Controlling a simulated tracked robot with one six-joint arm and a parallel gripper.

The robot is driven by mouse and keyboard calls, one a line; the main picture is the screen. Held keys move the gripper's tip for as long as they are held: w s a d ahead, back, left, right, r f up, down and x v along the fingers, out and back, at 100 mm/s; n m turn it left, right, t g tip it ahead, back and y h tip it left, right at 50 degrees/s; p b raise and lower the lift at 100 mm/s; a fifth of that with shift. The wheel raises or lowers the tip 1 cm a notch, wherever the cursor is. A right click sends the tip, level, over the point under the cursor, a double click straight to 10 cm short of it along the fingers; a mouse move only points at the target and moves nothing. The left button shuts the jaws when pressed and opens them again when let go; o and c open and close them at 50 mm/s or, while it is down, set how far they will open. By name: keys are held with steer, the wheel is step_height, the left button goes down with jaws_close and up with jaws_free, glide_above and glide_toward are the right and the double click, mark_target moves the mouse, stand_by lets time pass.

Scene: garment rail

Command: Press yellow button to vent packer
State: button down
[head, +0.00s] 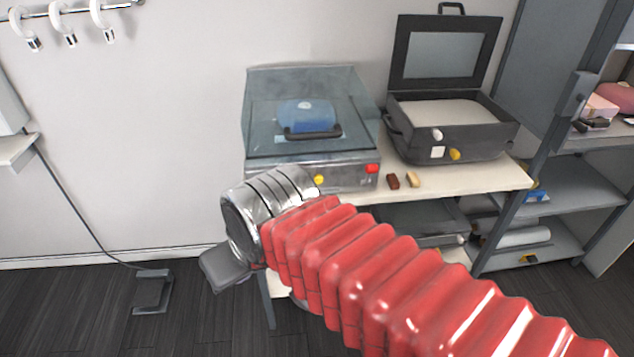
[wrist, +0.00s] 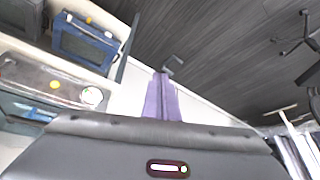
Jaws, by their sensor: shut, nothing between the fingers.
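The packer (head: 300,137) is a silver machine with a clear, closed lid on the table, and a blue item (head: 308,115) shows through the lid. Its yellow button (head: 318,179) is on the front face, just above my silver wrist. A red button (head: 372,168) is to its right. In the wrist view the yellow button (wrist: 55,84) is at the left, between a red spot and a pale round dial (wrist: 92,96). My gripper (wrist: 163,74) has purple fingers, shut and empty, apart from the button. The fingers are not visible in the head view.
A dark case (head: 450,125) with its lid up stands right of the packer and has its own yellow knob (head: 455,154). Two small blocks (head: 403,181) lie between them. Shelves (head: 580,185) are at right. A rail with white rings (head: 75,10) is at upper left. Floor at left is mostly clear.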

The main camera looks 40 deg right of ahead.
mark_target(318, 179)
steer(key=w+d+f+m+t+y, duration=0.1)
steer(key=w+d+f+m+y, duration=0.6)
steer(key=m, duration=1.3)
steer(key=w+d+f+m+t+h, duration=0.2)
steer(key=d+f+m+t+h, duration=0.1)
steer(key=d+m, duration=0.5)
steer(key=w+d+f+m+t+h, duration=0.2)
steer(key=d+m, duration=0.7)
steer(key=d, duration=0.6)
step_height(318, 179, down, 3)
steer(key=shift+r+t+h, duration=0.2)
steer(key=shift+t+h, duration=0.3)
steer(key=shift+h, duration=0.3)
steer(key=w+d, duration=0.4)
steer(key=w, duration=0.3)
steer(key=shift+d, duration=0.4)
